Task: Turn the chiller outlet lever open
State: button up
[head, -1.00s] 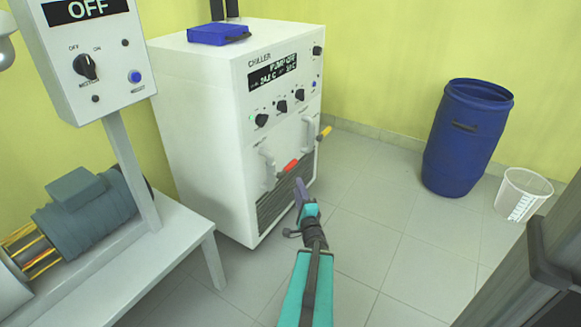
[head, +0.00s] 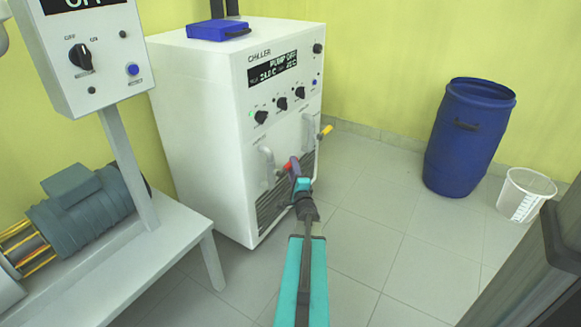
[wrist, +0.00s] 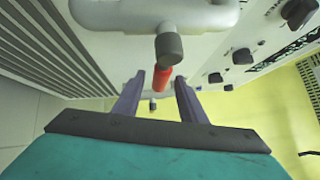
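The white chiller (head: 215,135) stands against the back wall, its display reading pump off. On its front are a red lever (head: 287,167) at the lower left and a yellow lever (head: 326,130) to the right. I cannot tell from the frames which is the outlet. My gripper (head: 297,172) is at the red lever and partly covers it in the head view. In the wrist view the red lever (wrist: 164,77) lies between the tips of my open gripper (wrist: 161,88), with a gap visible on each side.
A white front handle (head: 267,168) stands close to the left of the red lever. A bench (head: 165,245) with a motor is at the left. A blue barrel (head: 465,140) and a clear bucket (head: 524,195) stand at the right. The floor (head: 370,220) between is clear.

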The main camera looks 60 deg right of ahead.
jog(key=shift+b+x, duration=0.35)
jog(key=shift+x, duration=1.1)
grip_shut()
jog(key=shift+a, duration=0.25)
jog(key=shift+s+d, duration=0.1)
jog(key=shift+d, duration=0.1)
